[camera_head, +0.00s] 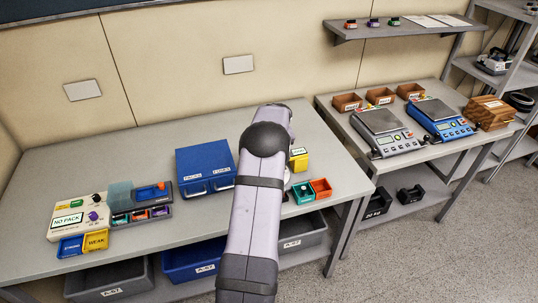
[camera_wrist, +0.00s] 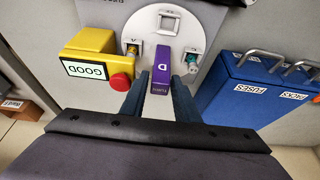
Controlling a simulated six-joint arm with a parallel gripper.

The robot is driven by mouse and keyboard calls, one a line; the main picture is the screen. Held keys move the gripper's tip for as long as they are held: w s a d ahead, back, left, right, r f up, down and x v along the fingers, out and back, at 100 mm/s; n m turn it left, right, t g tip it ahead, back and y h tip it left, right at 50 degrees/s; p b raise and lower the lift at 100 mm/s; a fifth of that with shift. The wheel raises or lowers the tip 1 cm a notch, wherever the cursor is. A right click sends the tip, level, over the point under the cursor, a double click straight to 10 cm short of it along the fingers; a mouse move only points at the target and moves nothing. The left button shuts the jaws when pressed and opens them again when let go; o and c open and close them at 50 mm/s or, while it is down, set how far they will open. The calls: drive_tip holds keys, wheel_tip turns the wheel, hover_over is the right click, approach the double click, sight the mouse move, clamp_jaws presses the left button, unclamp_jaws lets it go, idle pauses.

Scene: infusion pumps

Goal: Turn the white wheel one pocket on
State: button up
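The white wheel (camera_wrist: 190,22) lies at the top of the wrist view, a round disc with pockets around it. Its upper pocket (camera_wrist: 167,22) looks empty; the left pocket (camera_wrist: 131,50) holds something yellowish and the right one (camera_wrist: 193,61) something teal. A purple block (camera_wrist: 161,72) marked D stands at the wheel's near side. My gripper (camera_wrist: 160,82) has its two fingers on either side of this block. I cannot tell whether they touch it. In the head view my arm hides the gripper and most of the wheel.
A yellow box (camera_wrist: 88,55) with a GOOD sign and red button (camera_wrist: 121,83) is left of the wheel. A blue case (camera_wrist: 255,95) with metal handles is right. Teal (camera_head: 303,192) and orange (camera_head: 321,187) bins stand near the bench's right edge. A NO PACK station (camera_head: 75,215) is far left.

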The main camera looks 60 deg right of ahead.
clamp_jaws()
drive_tip(key=shift+m, duration=0.6)
drive_tip(key=shift+m+g+h+b, duration=0.5)
drive_tip(key=shift+m+g, duration=0.3)
drive_tip(key=shift+m, duration=1)
drive_tip(key=shift+m+g+b, duration=0.55)
drive_tip(key=shift+m+b, duration=0.2)
drive_tip(key=shift+m, duration=0.7)
drive_tip(key=shift+m+g+b, duration=0.55)
drive_tip(key=shift+m+b, duration=0.15)
drive_tip(key=shift+m, duration=0.75)
drive_tip(key=shift+r+m+g, duration=0.1)
drive_tip(key=shift+m+g, duration=0.5)
drive_tip(key=shift+m, duration=1.1)
drive_tip(key=shift+m+g+y+p, duration=0.3)
drive_tip(key=shift+m+g+p, duration=0.3)
drive_tip(key=shift+m+p, duration=1.1)
drive_tip(key=shift+m, duration=0.3)
